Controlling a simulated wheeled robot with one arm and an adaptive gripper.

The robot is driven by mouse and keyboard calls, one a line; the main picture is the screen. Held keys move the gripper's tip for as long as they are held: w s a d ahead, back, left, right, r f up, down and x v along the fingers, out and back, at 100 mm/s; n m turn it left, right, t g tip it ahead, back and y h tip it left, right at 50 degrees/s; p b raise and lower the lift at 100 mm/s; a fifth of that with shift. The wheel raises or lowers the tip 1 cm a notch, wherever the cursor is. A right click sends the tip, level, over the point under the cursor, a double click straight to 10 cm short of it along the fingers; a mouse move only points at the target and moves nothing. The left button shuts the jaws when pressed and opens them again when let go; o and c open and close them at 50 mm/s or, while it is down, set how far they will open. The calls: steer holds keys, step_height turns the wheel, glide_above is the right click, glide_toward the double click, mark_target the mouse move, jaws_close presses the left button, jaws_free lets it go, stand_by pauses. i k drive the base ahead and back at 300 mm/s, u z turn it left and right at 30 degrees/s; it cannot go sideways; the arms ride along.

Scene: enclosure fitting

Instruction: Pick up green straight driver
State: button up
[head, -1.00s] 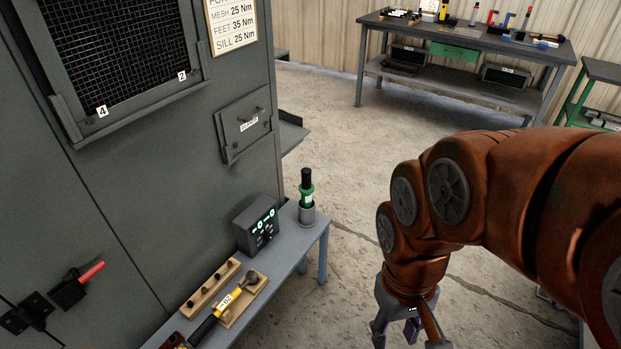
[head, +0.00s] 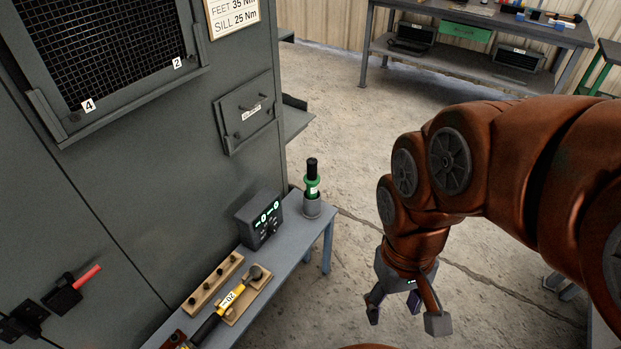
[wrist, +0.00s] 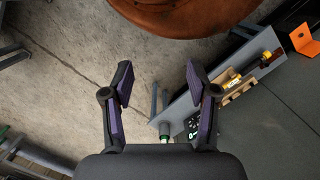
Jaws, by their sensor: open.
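The green straight driver (head: 312,182) stands upright in a grey cup (head: 312,206) at the far right end of the narrow grey bench. It has a black top and a green collar and body; its lower end is hidden in the cup. In the wrist view a green and white piece (wrist: 168,132) shows low between the fingers, partly cut off by my gripper's body. My gripper (head: 405,312) hangs open and empty to the right of the bench, over the floor. In the wrist view its two fingers (wrist: 158,85) are spread wide with floor and bench edge behind them.
On the bench (head: 287,263) are a dark control box (head: 259,220), a wooden block with pegs (head: 215,283) and a yellow-black tool (head: 235,298). A grey cabinet (head: 150,190) borders the bench on the left. A workbench (head: 470,65) stands behind. Floor right of the bench is clear.

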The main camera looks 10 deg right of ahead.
mark_target(312, 179)
steer(key=u, duration=0.8)
steer(key=i, duration=0.9)
steer(key=u, duration=0.15)
